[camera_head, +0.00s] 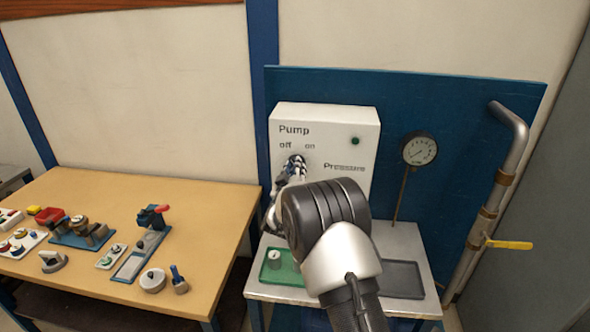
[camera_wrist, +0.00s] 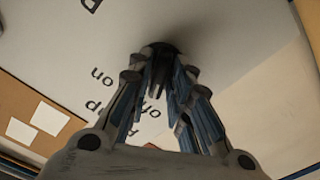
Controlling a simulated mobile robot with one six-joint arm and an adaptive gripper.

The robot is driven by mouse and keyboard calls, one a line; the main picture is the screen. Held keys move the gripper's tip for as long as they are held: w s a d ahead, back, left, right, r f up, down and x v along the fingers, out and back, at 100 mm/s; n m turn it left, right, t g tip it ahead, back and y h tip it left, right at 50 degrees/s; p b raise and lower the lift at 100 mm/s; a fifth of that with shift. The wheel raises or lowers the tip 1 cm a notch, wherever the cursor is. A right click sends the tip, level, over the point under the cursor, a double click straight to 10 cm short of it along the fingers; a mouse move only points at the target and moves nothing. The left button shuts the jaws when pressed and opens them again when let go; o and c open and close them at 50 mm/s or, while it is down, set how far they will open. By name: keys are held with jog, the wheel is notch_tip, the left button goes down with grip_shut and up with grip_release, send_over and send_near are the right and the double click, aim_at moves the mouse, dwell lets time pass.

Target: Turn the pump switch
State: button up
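The white pump box (camera_head: 322,126) stands upright on a small table and carries the words Pump, off, on and Pressure. The pump switch (camera_wrist: 163,47) is a dark round knob on its face, below the off and on marks. My gripper (camera_head: 294,163) reaches the box face at the switch and covers most of it in the head view. In the wrist view my gripper (camera_wrist: 163,68) has its two fingers drawn together, with the tips at both sides of the knob. The fingers hide much of the knob, so its pointing direction cannot be read.
A green light (camera_head: 355,141) sits on the box. A pressure gauge (camera_head: 419,149) stands to the right, before a pipe with a yellow lever (camera_head: 509,245). Green (camera_head: 283,273) and dark (camera_head: 402,279) trays lie below. A wooden table (camera_head: 110,190) with several parts is left.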

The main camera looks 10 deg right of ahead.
jog(key=shift+o, duration=1.2)
jog(key=shift+s, duration=0.1)
jog(key=v, duration=1.2)
jog(key=shift+r, duration=0.2)
